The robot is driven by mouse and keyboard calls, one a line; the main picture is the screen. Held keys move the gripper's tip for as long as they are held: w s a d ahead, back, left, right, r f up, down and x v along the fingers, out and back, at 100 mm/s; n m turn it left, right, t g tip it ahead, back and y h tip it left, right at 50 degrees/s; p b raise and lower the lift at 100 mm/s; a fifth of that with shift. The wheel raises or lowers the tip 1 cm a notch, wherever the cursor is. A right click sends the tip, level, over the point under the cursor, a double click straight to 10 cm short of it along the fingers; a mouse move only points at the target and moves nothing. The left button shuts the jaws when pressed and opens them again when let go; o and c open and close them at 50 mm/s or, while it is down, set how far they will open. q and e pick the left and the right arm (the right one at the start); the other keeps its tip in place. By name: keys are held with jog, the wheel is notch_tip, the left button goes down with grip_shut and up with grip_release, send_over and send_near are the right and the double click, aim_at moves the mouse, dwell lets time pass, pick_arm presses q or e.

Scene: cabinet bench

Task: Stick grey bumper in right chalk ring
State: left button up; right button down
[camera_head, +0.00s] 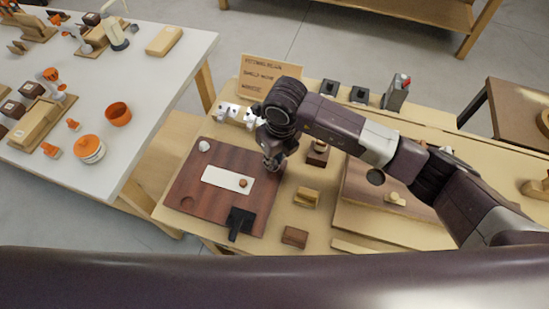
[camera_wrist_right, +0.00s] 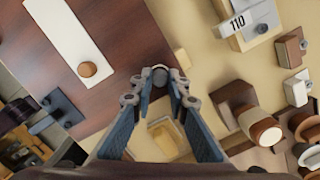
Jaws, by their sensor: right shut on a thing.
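My right gripper (camera_head: 272,163) is low over the right edge of the dark red-brown board (camera_head: 192,177). In the right wrist view its two fingers (camera_wrist_right: 157,88) are shut on a small round grey piece, the grey bumper (camera_wrist_right: 160,75). The bumper is at the board's edge; I cannot tell whether it touches the board. A faint dark round mark (camera_head: 187,203) shows at the board's lower left. I cannot make out a right chalk ring; the gripper and arm hide part of the board. My left gripper is not in view.
A white strip (camera_head: 215,176) with a brown knob (camera_head: 243,183) lies on the board. A white round piece (camera_head: 204,146) and black bracket (camera_head: 240,219) are also there. Wooden blocks (camera_head: 306,198) stand right of the board. A cardboard sign (camera_head: 268,75) stands behind.

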jog(key=shift+f+b, duration=0.35)
jog(key=shift+f, duration=0.05)
dwell(0.4)
jog(key=shift+s+f+b, duration=0.2)
jog(key=shift+f+b, duration=0.05)
jog(key=shift+b, duration=0.15)
dwell(1.6)
jog(key=c, duration=1.9)
grip_release()
jog(key=shift+o, duration=0.5)
jog(key=shift+w+r, duration=0.1)
jog(key=shift+o, duration=0.3)
jog(key=shift+r, duration=0.15)
jog(key=o, duration=0.4)
jog(key=shift+w, duration=0.1)
jog(key=shift+c, duration=0.2)
